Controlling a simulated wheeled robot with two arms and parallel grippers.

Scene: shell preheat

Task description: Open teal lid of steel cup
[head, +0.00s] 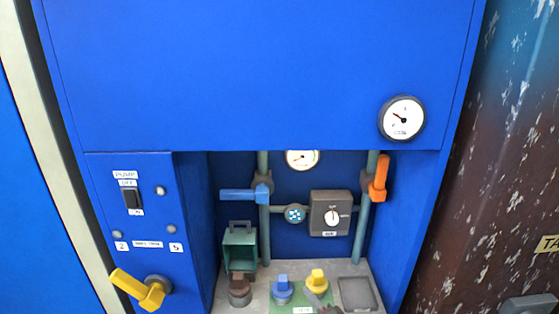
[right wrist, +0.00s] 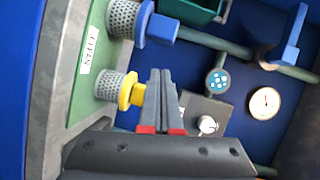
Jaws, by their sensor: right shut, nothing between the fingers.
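I cannot make out a teal lid on a steel cup. A perforated steel cup with a yellow lid (head: 317,281) stands on the bench. In the right wrist view this yellow lid (right wrist: 130,91) and its cup (right wrist: 109,86) are just left of my right gripper (right wrist: 160,72). That gripper is shut and empty; I cannot tell whether it touches the lid. A cup with a blue lid (head: 283,287) stands to the left, also seen in the right wrist view (right wrist: 160,29). My left gripper is out of view.
A teal open box (head: 240,247) and a brown-topped piece (head: 239,288) stand at the left of the niche. Pipes carry a blue handle (head: 240,195) and an orange handle (head: 380,178). A grey control box (head: 330,212) is behind. A square recess (head: 356,292) is at right.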

